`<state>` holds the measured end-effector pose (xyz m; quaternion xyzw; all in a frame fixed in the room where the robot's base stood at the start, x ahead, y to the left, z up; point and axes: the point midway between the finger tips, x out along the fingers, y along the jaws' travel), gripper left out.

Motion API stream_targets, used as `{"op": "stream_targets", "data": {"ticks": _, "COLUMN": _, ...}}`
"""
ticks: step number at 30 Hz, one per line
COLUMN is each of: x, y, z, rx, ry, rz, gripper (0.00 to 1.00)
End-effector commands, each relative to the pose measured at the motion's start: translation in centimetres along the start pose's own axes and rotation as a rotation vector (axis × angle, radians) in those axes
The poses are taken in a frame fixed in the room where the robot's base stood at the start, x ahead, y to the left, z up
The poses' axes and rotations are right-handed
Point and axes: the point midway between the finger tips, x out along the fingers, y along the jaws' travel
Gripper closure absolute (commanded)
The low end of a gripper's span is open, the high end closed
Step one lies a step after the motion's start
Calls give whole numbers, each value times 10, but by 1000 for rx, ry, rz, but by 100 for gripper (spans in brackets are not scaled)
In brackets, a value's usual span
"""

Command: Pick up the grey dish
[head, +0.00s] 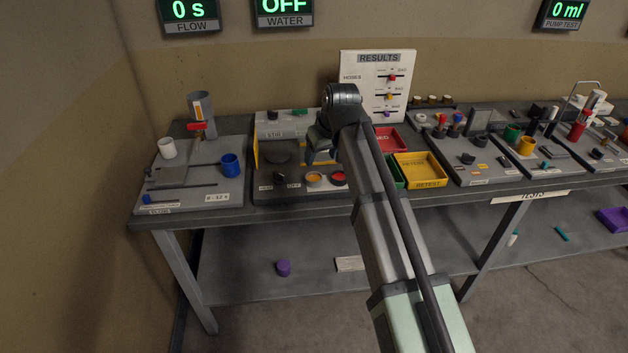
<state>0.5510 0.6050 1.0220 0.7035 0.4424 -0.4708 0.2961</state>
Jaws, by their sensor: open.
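A dark grey, round, flat shape (280,157) lies on the stirrer station at the left of the bench. It may be the grey dish or the station's round plate; I cannot tell which. My gripper (319,153) is just to its right, over the same station, pointing down. It is small and partly hidden by my own arm, and its fingertips are hard to make out. It is open, and I see nothing held in it.
The stirrer station (262,190) has a yellow upright panel and knobs in front. Left of it, a board (215,200) carries a white cup (167,148) and a blue cup (230,164). Red (391,140) and yellow (424,168) trays stand right of my arm.

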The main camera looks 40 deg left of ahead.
Motion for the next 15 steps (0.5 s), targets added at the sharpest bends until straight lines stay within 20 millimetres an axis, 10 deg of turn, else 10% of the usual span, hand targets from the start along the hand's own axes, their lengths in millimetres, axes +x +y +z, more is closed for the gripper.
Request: {"op": "stream_targets", "data": {"ticks": 15, "x": 64, "y": 0, "z": 0, "rx": 2, "ry": 0, "rz": 1, "gripper": 35}}
